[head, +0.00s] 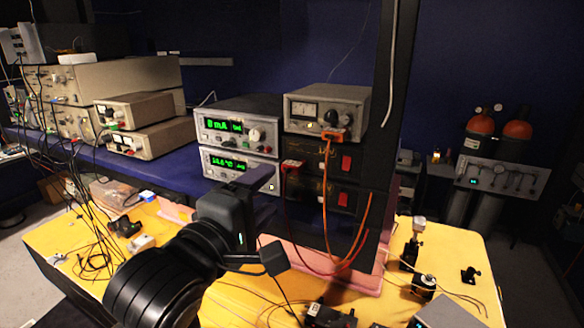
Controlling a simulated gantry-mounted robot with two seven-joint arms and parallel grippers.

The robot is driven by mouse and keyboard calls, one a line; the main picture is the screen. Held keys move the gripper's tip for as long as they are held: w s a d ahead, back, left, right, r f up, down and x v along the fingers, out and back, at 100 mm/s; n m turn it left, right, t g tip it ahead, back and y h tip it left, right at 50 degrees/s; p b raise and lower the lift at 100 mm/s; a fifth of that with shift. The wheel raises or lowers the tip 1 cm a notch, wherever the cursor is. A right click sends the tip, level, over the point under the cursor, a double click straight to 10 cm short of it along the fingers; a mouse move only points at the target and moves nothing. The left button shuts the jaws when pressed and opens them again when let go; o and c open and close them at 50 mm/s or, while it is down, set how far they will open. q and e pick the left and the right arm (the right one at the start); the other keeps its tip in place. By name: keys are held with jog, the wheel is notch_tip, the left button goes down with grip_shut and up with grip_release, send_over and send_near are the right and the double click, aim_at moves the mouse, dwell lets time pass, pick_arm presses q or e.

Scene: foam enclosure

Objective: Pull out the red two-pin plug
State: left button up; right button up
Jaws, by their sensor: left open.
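The red plug (292,164) sits at the upper left of the front of a black unit (309,165). A dark red cable hangs down from it. My left gripper (272,190) is open and empty, a little below and left of the red plug in the picture. It appears apart from the plug, with its fingers pointing toward the instrument stack. The plug's pins are hidden. My right gripper is not in view.
An orange plug (331,135) with an orange cable is on the grey meter unit (326,108) above. Silver display units (237,127) stand just left. A dark post (393,90) rises on the right. Small parts and cables lie on the yellow table (455,258).

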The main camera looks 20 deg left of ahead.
aim_at(286, 173)
pick_arm(q)
jog(key=w, duration=0.2)
jog(key=w+b, duration=0.1)
jog(key=w, duration=0.1)
jog(key=w+b, duration=0.1)
jog(key=w, duration=0.1)
jog(key=shift+w+d, duration=0.35)
jog(key=shift+w, duration=0.05)
jog(key=shift+w+d, duration=0.1)
jog(key=shift+w, duration=0.9)
dwell(0.4)
grip_shut()
dwell(0.5)
jog(key=shift+s, duration=0.15)
